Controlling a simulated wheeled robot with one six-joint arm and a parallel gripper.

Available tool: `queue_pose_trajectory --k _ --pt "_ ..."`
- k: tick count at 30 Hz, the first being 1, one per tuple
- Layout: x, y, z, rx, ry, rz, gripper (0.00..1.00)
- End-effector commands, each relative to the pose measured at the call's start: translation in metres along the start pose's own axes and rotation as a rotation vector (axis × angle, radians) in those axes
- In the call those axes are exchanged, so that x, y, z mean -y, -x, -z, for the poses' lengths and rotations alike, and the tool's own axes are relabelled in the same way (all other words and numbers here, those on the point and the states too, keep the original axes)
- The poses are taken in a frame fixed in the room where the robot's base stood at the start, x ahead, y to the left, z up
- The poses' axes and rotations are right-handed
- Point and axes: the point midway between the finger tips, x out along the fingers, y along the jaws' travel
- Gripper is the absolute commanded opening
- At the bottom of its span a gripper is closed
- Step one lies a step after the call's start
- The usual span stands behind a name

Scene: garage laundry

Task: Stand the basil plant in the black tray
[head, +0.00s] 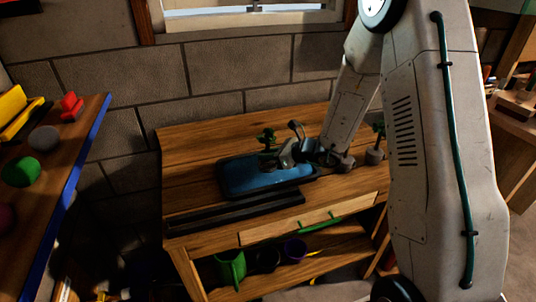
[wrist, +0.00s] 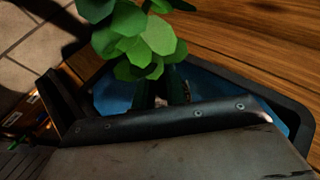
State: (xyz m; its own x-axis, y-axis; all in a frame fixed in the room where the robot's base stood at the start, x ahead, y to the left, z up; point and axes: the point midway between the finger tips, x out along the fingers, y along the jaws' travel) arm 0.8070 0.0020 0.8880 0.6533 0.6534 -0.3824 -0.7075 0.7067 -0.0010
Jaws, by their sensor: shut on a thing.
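A plant with broad green leaves, the basil (head: 267,137), is held over a black-rimmed tray with a blue inside (head: 240,178) on the wooden bench. My gripper (head: 284,158) is shut on the plant, low over the tray's back right part. In the wrist view the basil's leaves (wrist: 135,38) rise past my gripper (wrist: 160,95), and the tray's dark rim (wrist: 265,88) and blue floor lie behind. The pot is mostly hidden by my gripper, so I cannot tell whether it touches the tray floor. The plant looks roughly upright in the head view.
A long black strip-like piece (head: 235,213) lies along the front. The bench's back left is clear.

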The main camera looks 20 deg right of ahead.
Motion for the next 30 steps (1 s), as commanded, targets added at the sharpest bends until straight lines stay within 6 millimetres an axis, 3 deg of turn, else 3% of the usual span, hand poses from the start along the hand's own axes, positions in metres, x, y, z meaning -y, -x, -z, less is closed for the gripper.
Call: queue_pose_trajectory --k 3,4,6,17,20,30 --pt "0.000 -0.001 0.003 0.000 -0.001 -0.001 0.00" --pt "0.000 -0.001 0.003 0.000 0.000 -0.001 0.19" --pt "0.000 -0.001 0.002 0.000 0.000 -0.001 0.35" --pt "0.000 0.002 -0.001 0.000 0.000 0.000 0.35" --pt "0.000 0.015 0.000 0.000 -0.001 0.002 0.35" --pt "0.001 0.087 -0.001 0.000 0.000 0.005 0.35"
